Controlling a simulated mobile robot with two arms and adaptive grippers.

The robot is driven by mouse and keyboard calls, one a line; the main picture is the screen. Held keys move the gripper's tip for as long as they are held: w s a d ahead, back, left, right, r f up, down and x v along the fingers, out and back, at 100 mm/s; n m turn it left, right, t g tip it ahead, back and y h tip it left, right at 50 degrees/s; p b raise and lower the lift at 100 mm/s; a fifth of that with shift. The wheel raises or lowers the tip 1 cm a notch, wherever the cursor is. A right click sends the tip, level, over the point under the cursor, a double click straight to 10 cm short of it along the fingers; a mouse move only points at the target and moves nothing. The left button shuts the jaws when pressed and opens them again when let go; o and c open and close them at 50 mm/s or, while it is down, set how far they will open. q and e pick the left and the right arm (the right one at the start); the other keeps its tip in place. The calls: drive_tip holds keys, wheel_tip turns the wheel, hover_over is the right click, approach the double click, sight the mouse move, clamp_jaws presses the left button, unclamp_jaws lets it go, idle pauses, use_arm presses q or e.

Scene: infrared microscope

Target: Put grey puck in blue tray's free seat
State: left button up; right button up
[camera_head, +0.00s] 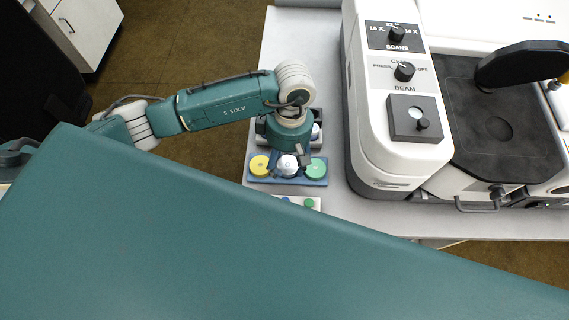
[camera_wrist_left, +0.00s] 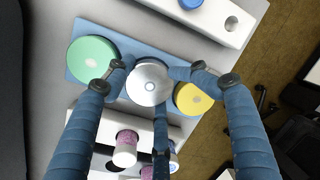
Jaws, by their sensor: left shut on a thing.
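The grey puck (camera_head: 287,166) is a silvery disc at the middle of the blue tray (camera_head: 323,181), between a yellow puck (camera_head: 259,166) on the left and a green puck (camera_head: 316,168) on the right. In the left wrist view the puck (camera_wrist_left: 149,84) lies between the fingers of my left gripper (camera_wrist_left: 152,86), which is shut on it. The green puck (camera_wrist_left: 92,60) is at left there, the yellow puck (camera_wrist_left: 193,98) at right. The puck covers the middle seat, so I cannot tell whether it rests in it or is just above. My right gripper is out of view.
A white holder (camera_wrist_left: 210,25) with a round hole lies close to the tray. On the other side stands a white rack with pink-labelled vials (camera_wrist_left: 124,150). The large white microscope (camera_head: 385,150) stands right of the tray, with clear table (camera_head: 350,212) in front of it.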

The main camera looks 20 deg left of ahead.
use_arm(q)
drive_tip(key=shift+f, duration=0.1)
idle(0.5)
drive_tip(key=o, duration=2.2)
drive_tip(key=shift+c, duration=0.2)
drive_tip(key=shift+r+p, duration=1.75)
drive_tip(key=shift+r, duration=1.8)
